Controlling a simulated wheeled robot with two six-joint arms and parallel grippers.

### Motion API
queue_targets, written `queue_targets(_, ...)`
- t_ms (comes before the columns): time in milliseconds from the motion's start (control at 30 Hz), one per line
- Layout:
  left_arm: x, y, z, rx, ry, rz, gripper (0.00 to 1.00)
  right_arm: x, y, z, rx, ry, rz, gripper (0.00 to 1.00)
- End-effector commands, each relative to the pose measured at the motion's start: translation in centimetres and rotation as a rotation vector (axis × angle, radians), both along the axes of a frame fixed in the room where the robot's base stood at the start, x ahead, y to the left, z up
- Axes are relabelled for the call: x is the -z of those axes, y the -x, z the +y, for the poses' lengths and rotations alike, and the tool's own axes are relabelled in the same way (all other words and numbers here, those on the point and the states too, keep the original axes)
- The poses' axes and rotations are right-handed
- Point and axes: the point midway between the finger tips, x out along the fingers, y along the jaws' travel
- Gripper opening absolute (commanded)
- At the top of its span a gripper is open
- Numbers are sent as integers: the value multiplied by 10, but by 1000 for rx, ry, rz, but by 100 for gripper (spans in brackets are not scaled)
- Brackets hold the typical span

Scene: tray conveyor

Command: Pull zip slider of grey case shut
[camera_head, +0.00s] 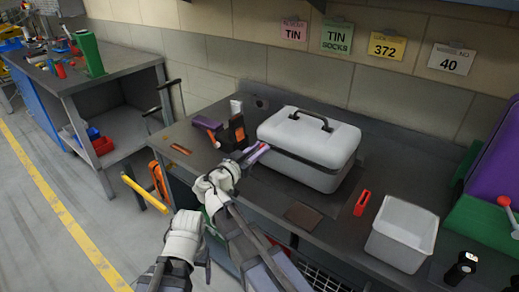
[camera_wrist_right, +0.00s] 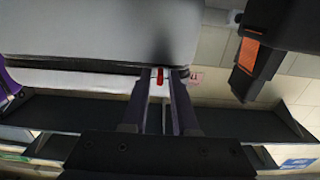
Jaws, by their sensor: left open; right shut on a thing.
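The grey case (camera_head: 310,138) lies on the bench with its lid down and a dark handle on top. A dark zip seam runs round its side. My right gripper (camera_head: 260,151) is at the case's left end, its fingers shut on the small red zip slider (camera_wrist_right: 160,74). In the right wrist view the slider shows between the fingertips, beside the case's dark seam (camera_wrist_right: 80,65). The fingers largely hide it in the head view.
A black holder with an orange part (camera_head: 234,132) stands close to the left of the case, near my right gripper. A red tool (camera_head: 362,203) and an open grey bin (camera_head: 402,233) are on the right. A brown patch (camera_head: 303,216) marks the front edge.

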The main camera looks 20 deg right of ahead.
Motion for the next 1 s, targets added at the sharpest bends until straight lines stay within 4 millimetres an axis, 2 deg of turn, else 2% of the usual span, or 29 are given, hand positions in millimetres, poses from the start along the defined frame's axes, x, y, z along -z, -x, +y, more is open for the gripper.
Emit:
queue_targets(33,0,0,0,0,0,0,81,0,0,0,0,0,0,14)
queue_targets(167,0,0,0,0,0,0,81,0,0,0,0,0,0,0)
queue_targets(1000,0,0,0,0,0,0,81,0,0,0,0,1,-1,0)
